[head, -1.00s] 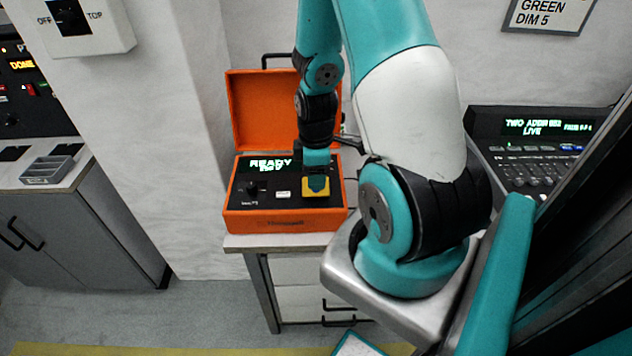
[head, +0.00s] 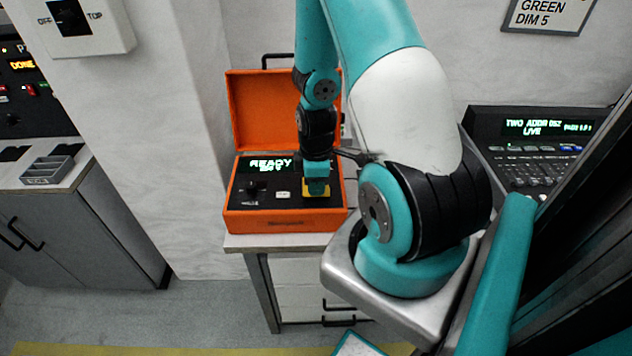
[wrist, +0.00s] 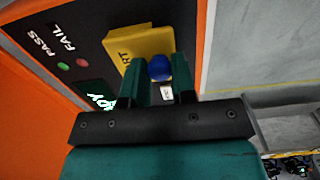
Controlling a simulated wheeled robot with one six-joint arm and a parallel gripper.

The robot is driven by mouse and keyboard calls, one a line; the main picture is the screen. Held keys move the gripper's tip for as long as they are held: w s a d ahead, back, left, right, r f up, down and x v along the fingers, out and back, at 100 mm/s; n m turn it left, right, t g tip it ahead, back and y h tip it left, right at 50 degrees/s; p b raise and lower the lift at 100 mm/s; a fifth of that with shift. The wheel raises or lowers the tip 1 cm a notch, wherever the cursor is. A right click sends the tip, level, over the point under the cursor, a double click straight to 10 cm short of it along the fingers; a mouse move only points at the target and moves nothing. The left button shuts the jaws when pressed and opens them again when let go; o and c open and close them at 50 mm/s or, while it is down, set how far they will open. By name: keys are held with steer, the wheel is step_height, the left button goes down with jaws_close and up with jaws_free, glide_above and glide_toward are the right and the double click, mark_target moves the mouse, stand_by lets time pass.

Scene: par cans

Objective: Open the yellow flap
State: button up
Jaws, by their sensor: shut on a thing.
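The yellow flap (head: 308,190) is on the right part of the orange case's black panel, partly hidden by my gripper (head: 317,190) in the head view. In the wrist view the flap (wrist: 148,42) stands tilted off the panel, with letters ending in "RT" on one face. A round blue piece (wrist: 160,68) shows at its near edge, between the two fingers of my gripper (wrist: 160,62). The fingers are closed in on it at the flap; the exact contact is hard to see. I cannot tell how far the flap is turned.
The orange case (head: 285,225) stands lid-up on a small cabinet. Its panel has a lit READY display (head: 270,166), a knob and a white button. PASS and FAIL lights (wrist: 72,63) are beside the flap. A lighting console (head: 540,150) is at the right.

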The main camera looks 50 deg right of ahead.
steer(key=shift+r, duration=0.1)
steer(key=shift+w+d+r+g+y+p, duration=0.2)
steer(key=shift+r+g+y+p, duration=0.35)
steer(key=shift+p, duration=0.45)
steer(key=shift+w+d+r+g+y+p, duration=0.2)
steer(key=shift+g+y+p, duration=0.15)
steer(key=shift+y+p, duration=0.15)
steer(key=shift+w+d+r+g+y+p, duration=0.1)
steer(key=shift+d+g+y+p, duration=0.15)
steer(key=shift+y+p, duration=0.2)
steer(key=shift+w+d+r+g+y, duration=0.1)
steer(key=shift+w+d+g+y, duration=0.15)
steer(key=shift+g+y, duration=0.25)
steer(key=shift+w+d+r+g+y, duration=0.1)
steer(key=shift+d+g+y, duration=0.1)
steer(key=shift+g+y, duration=0.25)
steer(key=shift+w+d+r+g+y+b, duration=0.1)
steer(key=shift+w+d+g+y+b, duration=0.2)
steer(key=shift+g+y, duration=0.4)
steer(key=shift+w+d+r+g+y+b, duration=0.1)
steer(key=shift+w+d+g+y, duration=0.25)
steer(key=shift+y, duration=0.6)
steer(key=shift+d, duration=0.1)
steer(key=o, duration=0.9)
